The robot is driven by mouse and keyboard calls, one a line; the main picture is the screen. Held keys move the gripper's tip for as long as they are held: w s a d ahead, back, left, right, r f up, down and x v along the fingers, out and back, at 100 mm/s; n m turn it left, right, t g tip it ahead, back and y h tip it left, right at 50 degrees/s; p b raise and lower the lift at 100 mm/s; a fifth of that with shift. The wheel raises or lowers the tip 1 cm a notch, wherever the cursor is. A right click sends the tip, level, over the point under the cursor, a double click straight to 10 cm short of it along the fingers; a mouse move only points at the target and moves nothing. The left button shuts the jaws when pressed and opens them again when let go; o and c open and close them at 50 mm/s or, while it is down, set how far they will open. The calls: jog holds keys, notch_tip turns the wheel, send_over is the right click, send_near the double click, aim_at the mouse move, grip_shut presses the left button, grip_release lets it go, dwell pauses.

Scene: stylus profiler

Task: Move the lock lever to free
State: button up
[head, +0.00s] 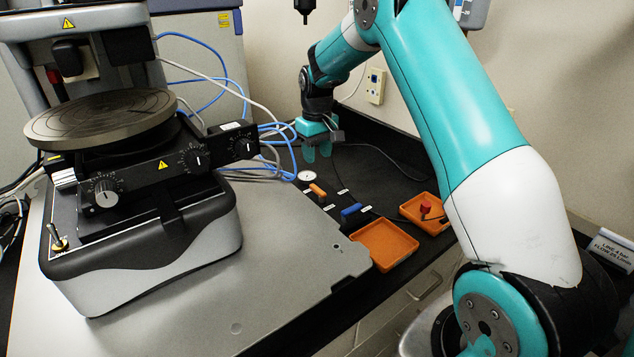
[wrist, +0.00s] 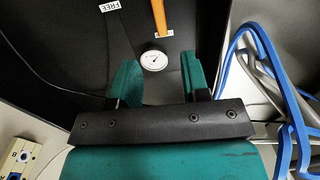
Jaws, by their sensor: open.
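An orange lever (head: 318,190), which appears to be the lock lever, sits on the black bench top beside a small round dial (head: 307,176). In the wrist view the orange lever (wrist: 158,14) runs off the top edge. Its near end lies by a small label (wrist: 163,34) too small to read. A FREE label (wrist: 110,5) is to the left of the lever. My gripper (head: 318,153) hangs behind the lever, apart from it. In the wrist view my gripper (wrist: 157,78) is open and empty, with the dial (wrist: 153,61) showing between its fingers.
Blue and grey cables (head: 277,140) hang close to my gripper. The profiler (head: 140,225) stands on the left.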

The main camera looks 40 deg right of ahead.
aim_at(317, 188)
notch_tip(317, 188, down, 10)
jog(key=shift+f+p, duration=0.2)
jog(key=shift+p, duration=1)
grip_shut()
